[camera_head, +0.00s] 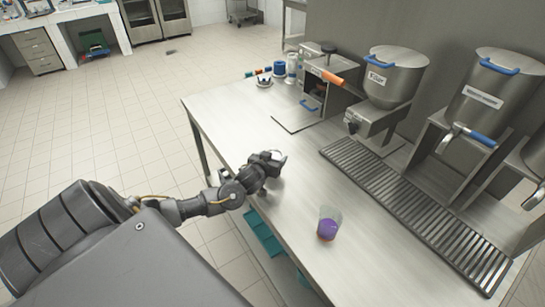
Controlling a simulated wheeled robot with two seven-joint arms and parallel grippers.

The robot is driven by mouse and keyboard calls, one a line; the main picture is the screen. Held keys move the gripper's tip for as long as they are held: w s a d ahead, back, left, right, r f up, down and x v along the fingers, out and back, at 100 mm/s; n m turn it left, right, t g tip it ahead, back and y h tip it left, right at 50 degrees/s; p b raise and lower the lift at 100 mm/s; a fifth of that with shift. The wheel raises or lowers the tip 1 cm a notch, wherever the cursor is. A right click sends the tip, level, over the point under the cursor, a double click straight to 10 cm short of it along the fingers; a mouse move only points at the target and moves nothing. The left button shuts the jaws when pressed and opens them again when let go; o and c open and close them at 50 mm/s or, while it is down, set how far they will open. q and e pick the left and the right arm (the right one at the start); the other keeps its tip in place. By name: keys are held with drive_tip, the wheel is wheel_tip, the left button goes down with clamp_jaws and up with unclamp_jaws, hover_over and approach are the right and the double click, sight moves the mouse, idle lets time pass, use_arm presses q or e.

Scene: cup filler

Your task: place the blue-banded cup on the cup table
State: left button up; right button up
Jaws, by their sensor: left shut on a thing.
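My left gripper (268,163) is above the left part of the steel table (231,122) and is shut on a small pale thing (279,155). Only a whitish edge of that thing shows past the fingers, so I cannot tell whether it is a cup with a blue band. A clear cup (328,222) with purple contents and an orange line near its base stands upright on the table, to the right of and nearer than the gripper. No blue band shows on it. My right gripper is not in view.
A long drip grate (404,211) runs below steel dispensers (390,78) with blue handles. A machine with an orange handle (333,78) stands at the table's far end, beside small blue and white items (279,68). Teal bins (262,232) sit under the table.

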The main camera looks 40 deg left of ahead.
use_arm(q)
drive_tip(key=shift+f, duration=0.15)
drive_tip(key=o, duration=1)
drive_tip(key=shift+o, duration=0.9)
drive_tip(key=shift+r, duration=0.25)
drive_tip(key=b+v, duration=0.1)
drive_tip(key=v, duration=1.1)
drive_tip(key=shift+b, duration=0.35)
drive_tip(key=shift+f, duration=0.1)
